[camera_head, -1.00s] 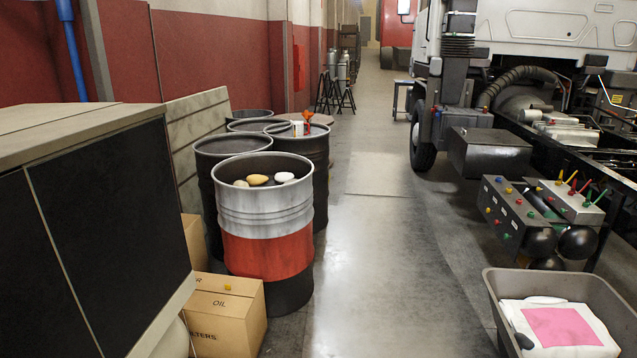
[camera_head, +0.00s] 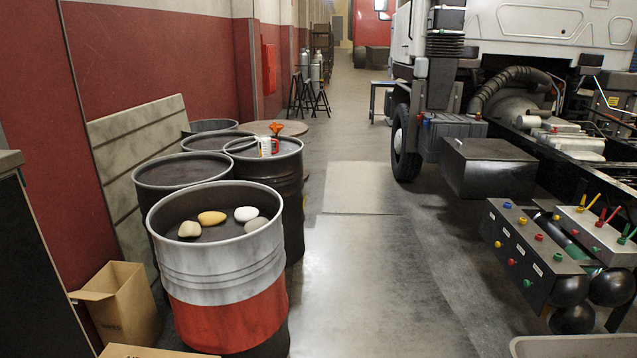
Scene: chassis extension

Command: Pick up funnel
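A small orange-red funnel (camera_head: 276,128) shows on top of a black barrel (camera_head: 290,190) behind the red-and-white barrel. It appears to stand on or right beside a small white can (camera_head: 268,146); I cannot tell which at this size. My gripper is not in view.
The red-and-white barrel (camera_head: 228,320) stands in front with several stones on its recessed top. More black barrels (camera_head: 190,170) stand behind it, and an open cardboard box (camera_head: 125,305) beside it. The floor (camera_head: 375,265) is clear between the barrels and the truck chassis (camera_head: 490,165).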

